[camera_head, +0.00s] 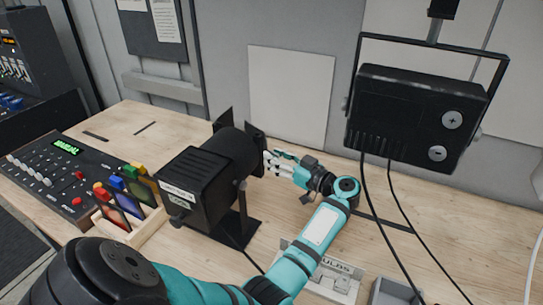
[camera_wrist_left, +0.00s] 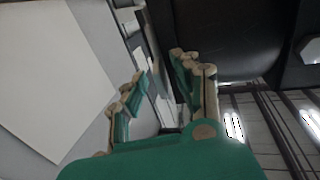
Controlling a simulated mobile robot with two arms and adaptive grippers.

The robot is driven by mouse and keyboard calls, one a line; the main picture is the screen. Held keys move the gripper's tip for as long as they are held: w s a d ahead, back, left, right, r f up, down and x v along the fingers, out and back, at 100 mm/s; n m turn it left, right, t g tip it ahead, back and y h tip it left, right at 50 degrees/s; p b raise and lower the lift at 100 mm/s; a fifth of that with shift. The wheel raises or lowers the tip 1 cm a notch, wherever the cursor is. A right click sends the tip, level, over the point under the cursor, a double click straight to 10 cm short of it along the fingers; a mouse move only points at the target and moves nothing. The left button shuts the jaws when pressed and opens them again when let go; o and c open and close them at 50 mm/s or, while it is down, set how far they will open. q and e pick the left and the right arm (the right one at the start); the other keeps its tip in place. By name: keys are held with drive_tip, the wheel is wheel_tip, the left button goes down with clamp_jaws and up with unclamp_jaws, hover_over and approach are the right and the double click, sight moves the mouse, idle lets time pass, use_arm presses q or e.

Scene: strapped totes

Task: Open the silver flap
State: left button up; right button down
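A black stage lamp (camera_head: 196,188) stands on the bench, its barrel pointing back and to the right. Dark barn-door flaps (camera_head: 222,119) stand out around its front. I cannot make out a clearly silver flap in the head view. My left gripper (camera_head: 271,162) is at the right side of the lamp's front, by the flaps; touch cannot be told. In the left wrist view my left gripper (camera_wrist_left: 160,90) has its fingers apart, with pale and grey surfaces between and beyond them that may include the flap. The lamp's dark body (camera_wrist_left: 225,35) fills the upper right there. My right gripper is not in view.
A control panel (camera_head: 50,180) and a wooden rack of colored filters (camera_head: 128,215) lie left of the lamp. A black floodlight (camera_head: 415,115) hangs at right with cables. A bulb box (camera_head: 325,278) and grey bin (camera_head: 392,292) are in front. The right bench is mostly clear.

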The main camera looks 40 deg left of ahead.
use_arm(q)
drive_tip(key=shift+d+r, duration=0.15)
drive_tip(key=shift+d, duration=0.05)
drive_tip(key=shift+c, duration=0.5)
clamp_jaws()
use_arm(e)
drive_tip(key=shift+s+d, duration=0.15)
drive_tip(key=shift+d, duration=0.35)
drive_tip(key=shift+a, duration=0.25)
